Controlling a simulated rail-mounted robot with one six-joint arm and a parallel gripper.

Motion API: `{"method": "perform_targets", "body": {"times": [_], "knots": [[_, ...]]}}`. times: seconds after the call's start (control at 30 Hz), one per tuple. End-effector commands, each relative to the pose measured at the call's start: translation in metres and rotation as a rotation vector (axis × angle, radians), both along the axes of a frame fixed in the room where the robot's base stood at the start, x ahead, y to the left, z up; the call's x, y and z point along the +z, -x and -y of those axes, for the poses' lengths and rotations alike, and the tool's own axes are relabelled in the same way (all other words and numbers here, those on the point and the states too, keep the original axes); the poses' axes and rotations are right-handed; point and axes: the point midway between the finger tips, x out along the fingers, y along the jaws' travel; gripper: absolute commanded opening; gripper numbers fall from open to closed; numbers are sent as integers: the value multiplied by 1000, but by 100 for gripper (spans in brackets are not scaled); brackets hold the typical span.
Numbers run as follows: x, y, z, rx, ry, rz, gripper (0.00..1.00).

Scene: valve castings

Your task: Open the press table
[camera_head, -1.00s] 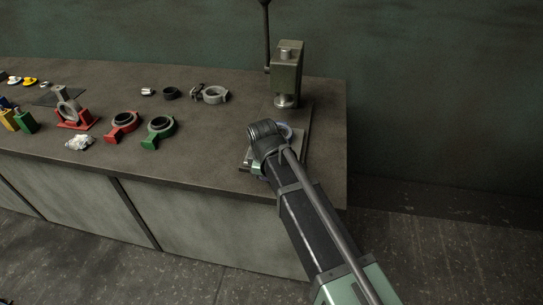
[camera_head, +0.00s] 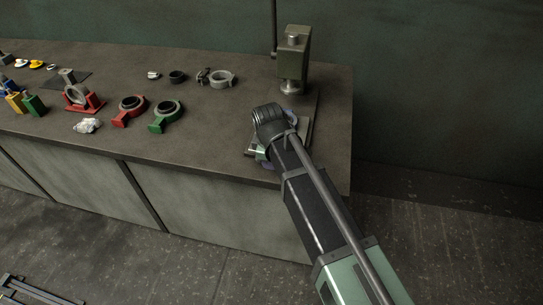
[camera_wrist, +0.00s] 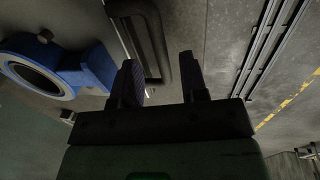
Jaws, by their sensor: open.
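The press (camera_head: 293,62) stands at the back right of the bench, with a green body, a metal ram and a dark upright lever. The press table (camera_head: 305,133) is a flat plate in front of it, largely hidden by my arm. A blue ring casting (camera_head: 291,115) sits on it, partly hidden; it shows at the left in the wrist view (camera_wrist: 82,70). A dark bar handle (camera_wrist: 152,40) runs down toward my gripper (camera_wrist: 161,80). My gripper is open; the handle's lower end appears between its fingers. I cannot tell whether they touch.
Red (camera_head: 130,111) and green (camera_head: 166,117) ring castings lie left of the press table. Grey (camera_head: 222,79) and black rings lie behind them. The bench ends just right of the press.

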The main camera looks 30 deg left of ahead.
Motion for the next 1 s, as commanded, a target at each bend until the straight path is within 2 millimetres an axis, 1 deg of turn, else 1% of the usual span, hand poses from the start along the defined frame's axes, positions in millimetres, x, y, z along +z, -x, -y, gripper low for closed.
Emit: {"method": "perform_targets", "body": {"times": [0.03,0.1,0.2,0.3,0.33,0.43,0.87,0.97,1.0], "knots": [[21,2,1,0,0,0,40],[38,5,2,1,0,0,40],[64,9,3,1,0,0,40],[84,13,5,0,0,0,40],[88,14,5,0,0,0,40],[94,16,5,0,0,0,40],[90,16,5,-6,-1,0,40],[90,17,6,-90,-11,-10,40],[90,19,9,-160,-17,-22,40]]}}
